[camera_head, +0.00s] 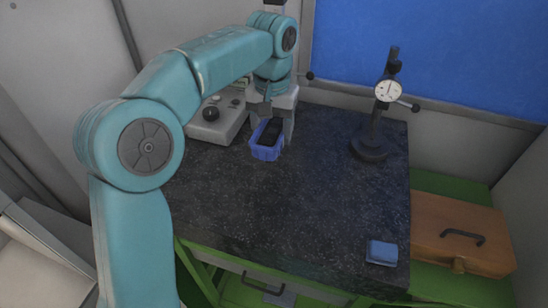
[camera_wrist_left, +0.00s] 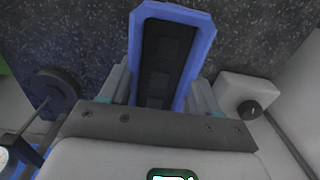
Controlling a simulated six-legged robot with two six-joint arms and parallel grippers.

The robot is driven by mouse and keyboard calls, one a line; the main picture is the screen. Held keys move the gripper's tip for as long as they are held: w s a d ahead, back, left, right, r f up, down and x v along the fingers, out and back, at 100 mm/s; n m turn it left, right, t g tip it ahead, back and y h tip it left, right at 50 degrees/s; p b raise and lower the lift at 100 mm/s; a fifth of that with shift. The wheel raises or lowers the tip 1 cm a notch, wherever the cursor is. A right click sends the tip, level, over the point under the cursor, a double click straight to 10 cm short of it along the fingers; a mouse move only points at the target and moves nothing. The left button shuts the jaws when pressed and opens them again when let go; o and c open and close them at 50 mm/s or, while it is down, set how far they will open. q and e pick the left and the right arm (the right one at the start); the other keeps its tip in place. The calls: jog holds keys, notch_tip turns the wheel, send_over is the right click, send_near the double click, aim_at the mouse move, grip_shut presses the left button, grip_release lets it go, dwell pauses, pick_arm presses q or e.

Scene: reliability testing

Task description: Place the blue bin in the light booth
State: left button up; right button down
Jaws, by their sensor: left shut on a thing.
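The blue bin (camera_head: 265,153) is at the back left of the dark speckled worktop (camera_head: 290,195), with a dark object (camera_head: 271,132) inside it. My left gripper (camera_head: 271,120) reaches down from above and is shut on the bin. In the left wrist view the blue bin (camera_wrist_left: 205,40) is between the two fingers of the gripper (camera_wrist_left: 162,85), with the dark panelled object (camera_wrist_left: 165,60) in it. I cannot tell whether the bin touches the worktop. I cannot make out a light booth for sure. My right gripper is not in view.
A grey device with a black knob (camera_head: 211,114) stands just left of the bin. A dial gauge stand (camera_head: 370,146) is at the back right. A small blue block (camera_head: 382,252) lies at the front right corner. A brown case (camera_head: 462,222) is beside the table. The worktop's middle is clear.

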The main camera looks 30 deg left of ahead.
pick_arm(q)
jog(key=f, duration=0.5)
jog(key=shift+s+a, duration=0.25)
jog(key=shift+a, duration=0.15)
jog(key=f, duration=0.3)
jog(key=shift+w+d+f+p, duration=0.1)
jog(key=shift+w+d+p, duration=0.1)
jog(key=shift+d+p, duration=0.15)
jog(key=shift+f, duration=0.4)
jog(key=shift+s+a+f, duration=0.1)
jog(key=shift+a+f, duration=0.05)
jog(key=shift+a, duration=0.15)
jog(key=shift+d, duration=0.15)
jog(key=o, duration=0.8)
jog(key=shift+d+f, duration=0.1)
jog(key=o, duration=0.3)
jog(key=shift+a, duration=0.2)
